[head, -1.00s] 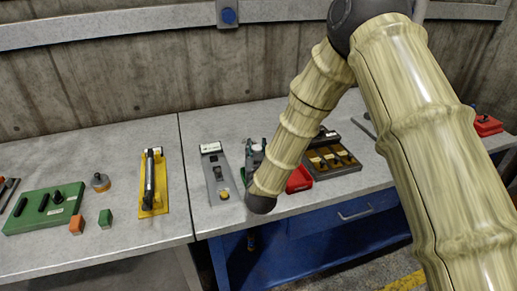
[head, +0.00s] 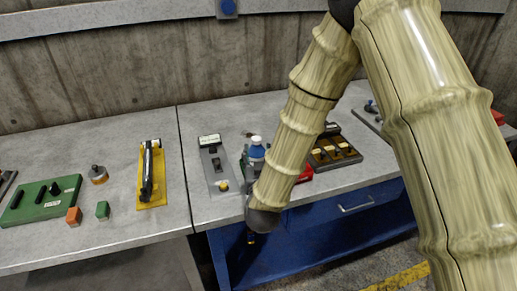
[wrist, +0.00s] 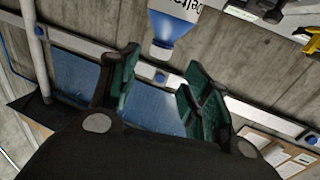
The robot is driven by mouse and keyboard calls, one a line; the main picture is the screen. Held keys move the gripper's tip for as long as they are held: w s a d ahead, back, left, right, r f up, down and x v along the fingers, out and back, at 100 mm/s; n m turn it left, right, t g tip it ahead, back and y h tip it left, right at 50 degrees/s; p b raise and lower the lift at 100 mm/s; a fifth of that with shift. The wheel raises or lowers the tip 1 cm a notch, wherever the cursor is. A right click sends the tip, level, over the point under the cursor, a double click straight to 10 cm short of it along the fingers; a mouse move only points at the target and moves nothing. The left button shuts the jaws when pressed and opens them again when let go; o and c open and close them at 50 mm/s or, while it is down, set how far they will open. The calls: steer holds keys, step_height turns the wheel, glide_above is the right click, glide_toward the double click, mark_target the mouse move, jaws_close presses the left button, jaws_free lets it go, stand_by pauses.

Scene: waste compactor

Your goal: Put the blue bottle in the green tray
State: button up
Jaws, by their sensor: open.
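The blue bottle (head: 257,149), with a white cap, shows in the head view just left of my forearm, its lower part hidden by my arm and gripper. In the wrist view the bottle (wrist: 174,25) is at the top, cap downward in the picture, with a white label. My gripper (wrist: 163,76) is open there, its two dark green fingers apart. The bottle's cap end is close to the gap between the fingertips; contact cannot be made out. A flat green tray (head: 18,214) holding black pieces lies at the left of the left table in the head view.
An orange block (head: 74,216) and a green block (head: 103,210) sit right of the green tray. A yellow tray (head: 154,193) with a black tool and a grey panel (head: 209,150) lie between it and my gripper. A dark tray (head: 339,162) with several pieces stands right of my forearm.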

steer(key=shift+s+d, duration=0.1)
steer(key=shift+s, duration=1.65)
